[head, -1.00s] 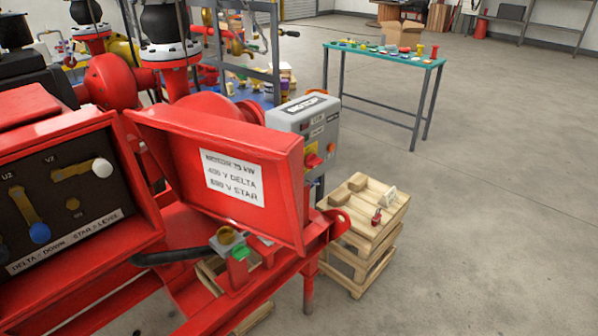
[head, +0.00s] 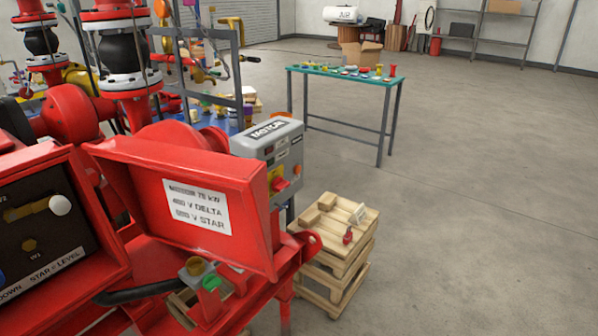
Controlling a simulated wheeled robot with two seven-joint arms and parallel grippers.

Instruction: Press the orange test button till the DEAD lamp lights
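A grey motor control box (head: 266,140) with a MOTOR label stands behind the open red cover, left of centre. Its front carries small dark windows and a red rotary switch (head: 281,184) on a yellow plate. A small orange spot (head: 297,141) shows near its right edge; I cannot tell whether it is the test button. The lamp markings are too small to read, and I cannot make out a lit DEAD lamp. Neither of my grippers is in view.
The red cover (head: 150,190) and open terminal box (head: 58,255) fill the lower left. A wooden pallet stack (head: 345,265) holds a red padlock (head: 348,236). A teal-topped table (head: 300,72) stands behind. The floor at right is clear.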

